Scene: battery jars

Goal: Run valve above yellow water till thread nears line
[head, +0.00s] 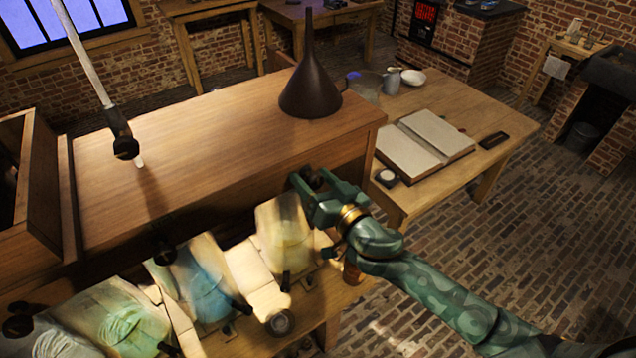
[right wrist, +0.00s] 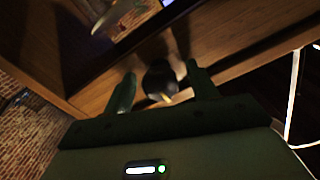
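The jar of yellow water (head: 284,243) stands at the right end of the row, below the cabinet's front. My right gripper (head: 312,182) is just above and beside this jar, at the cabinet front. In the right wrist view its two fingers (right wrist: 162,90) are apart, on either side of a dark round valve knob (right wrist: 160,78) with a yellowish tip. Small gaps seem to show between fingers and knob; contact cannot be told. In the head view the gripper mostly hides this valve. The thread and line on the jar are too blurred to make out. My left gripper is not in view.
A blue-water jar (head: 205,287) and a green-water jar (head: 135,325) stand to the left, with a dark valve knob (head: 164,253) above the blue one. A dark funnel (head: 309,85) stands on the cabinet top (head: 215,135). An open book (head: 425,143) lies on the table behind.

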